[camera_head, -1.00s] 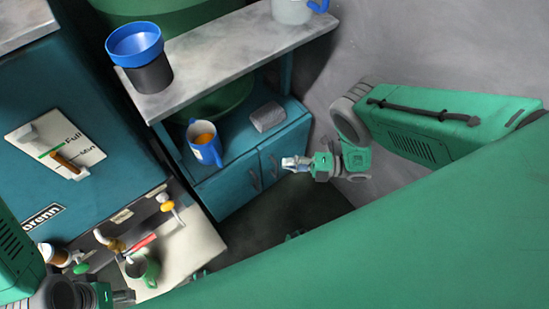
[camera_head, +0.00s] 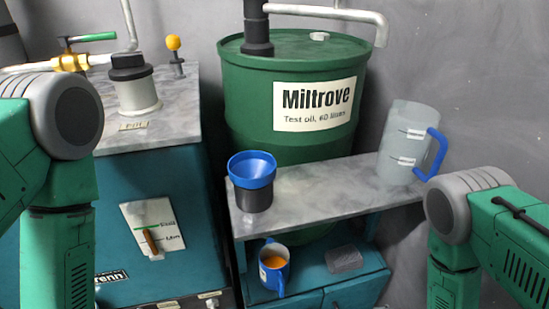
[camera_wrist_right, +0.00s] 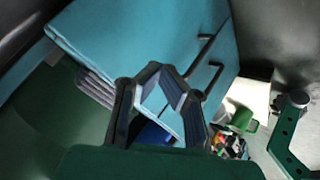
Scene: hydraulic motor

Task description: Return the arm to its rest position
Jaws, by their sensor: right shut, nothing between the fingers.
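My right arm (camera_head: 470,210) hangs bent at the right of the head view, beside the bench; its gripper is below that frame. In the right wrist view my right gripper (camera_wrist_right: 157,70) is shut and empty, its fingertips together in front of the teal cabinet (camera_wrist_right: 150,40). My left arm (camera_head: 60,170) hangs down at the left of the head view. Its gripper is hidden below the frame.
A grey shelf (camera_head: 320,195) carries a blue funnel on a dark cup (camera_head: 252,175) and a clear jug (camera_head: 405,145). A blue mug (camera_head: 272,272) and grey block (camera_head: 345,260) stand below. Behind is a green oil drum (camera_head: 240,100). A teal motor housing (camera_head: 150,220) is left.

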